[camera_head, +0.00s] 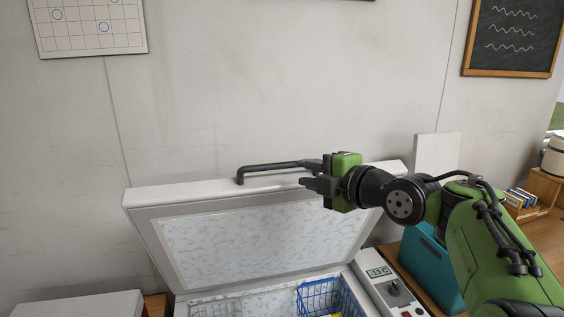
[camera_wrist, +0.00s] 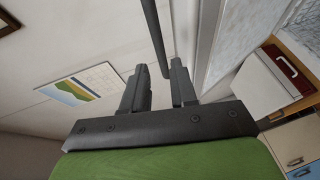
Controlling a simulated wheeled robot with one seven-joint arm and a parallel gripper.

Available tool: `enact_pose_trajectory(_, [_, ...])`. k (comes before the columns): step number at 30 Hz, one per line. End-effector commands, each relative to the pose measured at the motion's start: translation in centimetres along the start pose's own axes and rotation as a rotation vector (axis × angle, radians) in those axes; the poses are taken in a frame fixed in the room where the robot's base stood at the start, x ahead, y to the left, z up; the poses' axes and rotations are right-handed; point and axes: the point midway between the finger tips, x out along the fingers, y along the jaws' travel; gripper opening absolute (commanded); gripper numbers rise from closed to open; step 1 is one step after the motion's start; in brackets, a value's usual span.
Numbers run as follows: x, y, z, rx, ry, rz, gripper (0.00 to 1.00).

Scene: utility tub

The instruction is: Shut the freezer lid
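The white freezer lid (camera_head: 262,238) stands raised and leans back toward the wall, its frosted inner face showing. A dark bar handle (camera_head: 275,168) runs along its upper edge. My gripper (camera_head: 312,184) is at the right end of this handle, by the lid's top edge. In the wrist view, my gripper (camera_wrist: 159,67) has its two dark fingers apart, and the handle (camera_wrist: 153,30) runs down to the gap between them. I cannot tell whether either finger touches the bar. The lid's pale edge (camera_wrist: 205,40) shows just right of the fingers. The lower freezer body is cut off.
A blue wire basket (camera_head: 325,297) and a white one sit inside the freezer opening. A control panel (camera_head: 386,289) with a dial is at its right. A teal container (camera_head: 430,266) stands right of that, beneath my arm. A white box (camera_head: 80,305) is at lower left.

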Motion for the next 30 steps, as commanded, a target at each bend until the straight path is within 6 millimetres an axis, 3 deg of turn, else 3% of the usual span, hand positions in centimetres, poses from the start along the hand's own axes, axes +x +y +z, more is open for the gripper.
enact_pose_trajectory(6, [5.5, 0.3, -0.1, 0.002, 0.003, -0.004, 0.27])
enact_pose_trajectory(12, [8.8, 0.2, -0.1, 0.001, 0.000, -0.002, 0.27])
enact_pose_trajectory(22, [9.5, 0.0, 0.0, 0.001, -0.002, -0.001, 0.27])
enact_pose_trajectory(27, [9.4, 0.0, 0.0, 0.001, -0.002, -0.001, 0.01])
enact_pose_trajectory(30, [9.4, 0.0, 0.0, 0.001, -0.002, -0.001, 0.00])
